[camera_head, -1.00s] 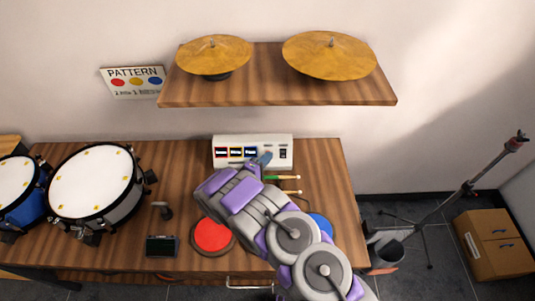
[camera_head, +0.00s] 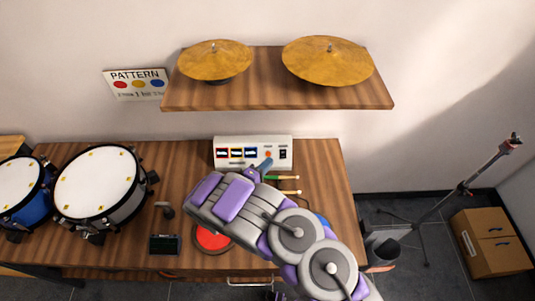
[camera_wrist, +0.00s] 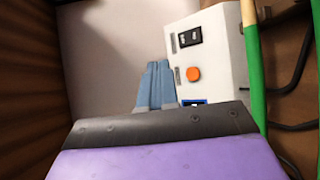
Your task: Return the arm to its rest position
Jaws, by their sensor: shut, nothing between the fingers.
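My gripper (camera_head: 265,164) is over the table in front of the white control box (camera_head: 224,144), with its blue fingertips near the box's right part. In the wrist view the blue-grey fingers (camera_wrist: 156,85) are together with nothing between them, beside the white box (camera_wrist: 225,70). An orange button (camera_wrist: 193,74) and a black switch (camera_wrist: 190,36) show on the box's face there. My arm reaches up from the lower right of the head view, bent and extended over the table. Whether the fingertips touch the box cannot be told.
The wooden table (camera_head: 325,185) holds drums (camera_head: 98,183), a red pad (camera_head: 212,240), a partly hidden blue pad, a small dark display (camera_head: 164,244) and drumsticks (camera_head: 283,191). A shelf (camera_head: 270,93) with two cymbals (camera_head: 327,60) hangs above. A stand (camera_head: 455,195) and cardboard box (camera_head: 492,243) are right.

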